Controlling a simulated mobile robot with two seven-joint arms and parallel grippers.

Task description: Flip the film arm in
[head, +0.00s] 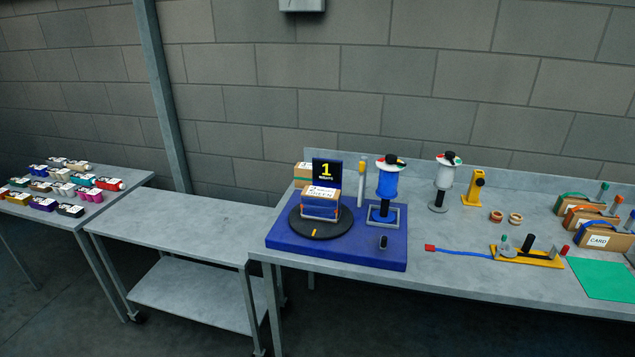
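A blue film roll (388,184) with a white top and red and green marks stands upright on a post in a grey frame (373,222) on the blue base (340,257). Left of it on the base is a black turntable (345,228). A blue and brown box stack (320,209) with a label reading "GREEN" sits on the turntable. A small dark piece (383,242) stands in front of the roll. I cannot tell which part is the film arm, or see any film stretched to the boxes. Neither of my grippers is in view.
A yellow-topped post (361,182) and a black "1" sign (327,171) stand behind the turntable. Right are a clear roll (443,178), yellow stand (474,188), yellow fixture (527,256) with blue strip and card holders (597,238). A cart (185,223) and package table (105,208) stand left.

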